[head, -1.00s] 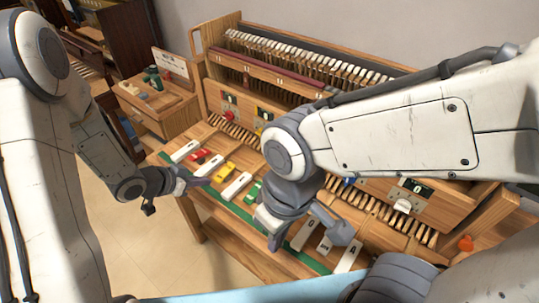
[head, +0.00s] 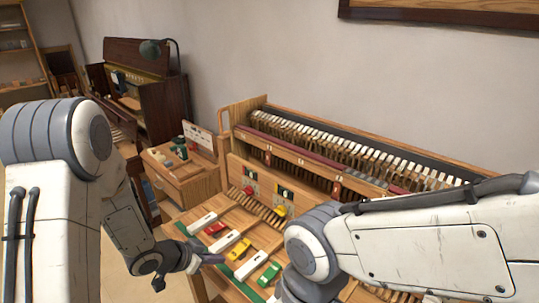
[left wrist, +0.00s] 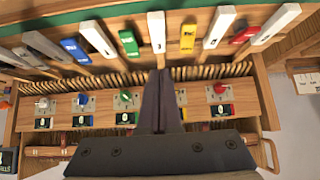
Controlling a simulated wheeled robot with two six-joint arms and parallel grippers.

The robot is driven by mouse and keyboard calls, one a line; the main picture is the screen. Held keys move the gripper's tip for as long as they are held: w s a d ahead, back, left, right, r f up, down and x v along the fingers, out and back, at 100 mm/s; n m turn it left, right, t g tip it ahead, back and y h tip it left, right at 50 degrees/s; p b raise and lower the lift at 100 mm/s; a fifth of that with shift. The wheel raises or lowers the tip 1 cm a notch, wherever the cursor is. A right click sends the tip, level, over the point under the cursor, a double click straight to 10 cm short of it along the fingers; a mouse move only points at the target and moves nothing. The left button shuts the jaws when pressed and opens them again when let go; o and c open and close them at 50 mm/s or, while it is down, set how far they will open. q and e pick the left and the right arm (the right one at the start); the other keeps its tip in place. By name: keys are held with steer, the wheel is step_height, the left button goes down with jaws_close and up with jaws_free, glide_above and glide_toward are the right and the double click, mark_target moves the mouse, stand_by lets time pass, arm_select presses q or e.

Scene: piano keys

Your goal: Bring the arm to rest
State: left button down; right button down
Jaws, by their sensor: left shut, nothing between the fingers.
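My left gripper (head: 212,259) is shut and empty, beside the front edge of the keyboard near the yellow key (head: 239,249). In the left wrist view its closed fingers (left wrist: 161,85) point toward a white key (left wrist: 157,30). I cannot tell whether they touch anything. White keys alternate with coloured ones: red (head: 214,228), yellow and green (head: 269,272) show in the head view, and blue (left wrist: 75,50) shows in the left wrist view. My right forearm crosses the right of the head view and covers part of the bench; its gripper is out of view.
A wooden piano-action rack (head: 330,150) stands behind the keys. A small side cabinet (head: 185,180) with tools on top is left of it. A dark upright piano (head: 160,90) stands farther back. Coloured knobs (left wrist: 131,88) sit on the panel behind the keys.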

arm_select(q)
steer(key=s+d+r+n+y, duration=0.1)
steer(key=s+d+r+y, duration=0.3)
steer(key=r, duration=0.3)
steer(key=s+d+r+g, duration=0.1)
steer(key=s+r+g, duration=0.1)
steer(key=s, duration=0.9)
steer(key=s+d+r+g+y, duration=0.1)
steer(key=s+d+r+g, duration=0.1)
steer(key=s, duration=0.8)
steer(key=shift+s+r+n+g+b, duration=0.3)
steer(key=shift+s+r+g+b, duration=0.15)
steer(key=shift+r+g, duration=0.6)
steer(key=shift+w+d+f, duration=0.1)
steer(key=shift+d+f, duration=0.05)
steer(key=shift+f, duration=0.05)
